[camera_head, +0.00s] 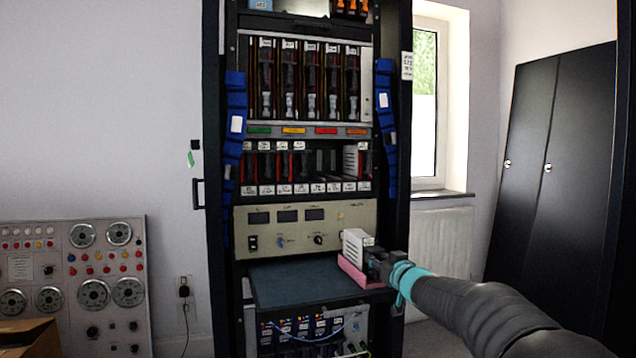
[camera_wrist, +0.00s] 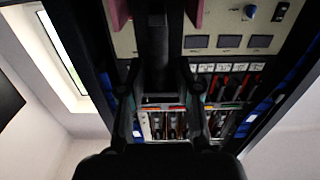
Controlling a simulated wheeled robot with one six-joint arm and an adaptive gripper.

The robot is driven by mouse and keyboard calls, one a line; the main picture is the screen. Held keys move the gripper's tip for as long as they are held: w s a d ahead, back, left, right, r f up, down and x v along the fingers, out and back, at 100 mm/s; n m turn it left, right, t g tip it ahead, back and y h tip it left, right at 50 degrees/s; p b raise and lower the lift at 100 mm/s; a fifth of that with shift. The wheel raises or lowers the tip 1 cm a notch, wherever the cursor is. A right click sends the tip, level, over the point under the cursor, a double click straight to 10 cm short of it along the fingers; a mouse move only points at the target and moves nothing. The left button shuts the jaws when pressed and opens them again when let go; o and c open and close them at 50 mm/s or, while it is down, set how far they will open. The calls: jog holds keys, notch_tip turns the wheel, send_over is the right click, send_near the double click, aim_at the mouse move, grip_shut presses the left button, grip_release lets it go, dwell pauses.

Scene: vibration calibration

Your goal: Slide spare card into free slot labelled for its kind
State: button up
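The spare card (camera_head: 356,241) has a pale grey ribbed box part and stands upright in a pink holder (camera_head: 358,273) at the right side of the shelf. My gripper (camera_head: 378,262) is at its near right side. In the wrist view, a dark upright piece (camera_wrist: 155,45) lies between my two fingers (camera_wrist: 158,78), with pink parts (camera_wrist: 117,12) on both sides. I cannot tell if the fingers touch it. The lower card row (camera_head: 275,160) of the rack has a dark gap (camera_head: 328,160) right of centre, with white labels (camera_head: 318,188) below. The label writing is too small to read.
A blue-grey shelf (camera_head: 300,283) juts out below the meter panel (camera_head: 285,228) and is clear left of the holder. Blue strips (camera_head: 234,125) hang on both rack posts. A gauge panel (camera_head: 75,270) stands at left, dark cabinets (camera_head: 555,170) at right.

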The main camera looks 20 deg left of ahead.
jog(key=shift+r, duration=0.1)
grip_shut()
jog(key=shift+r, duration=0.1)
jog(key=shift+r+p, duration=1.35)
jog(key=shift+p, duration=0.2)
notch_tip(320, 180, up, 3)
jog(key=shift+f+p, duration=0.15)
jog(key=shift+p, duration=0.5)
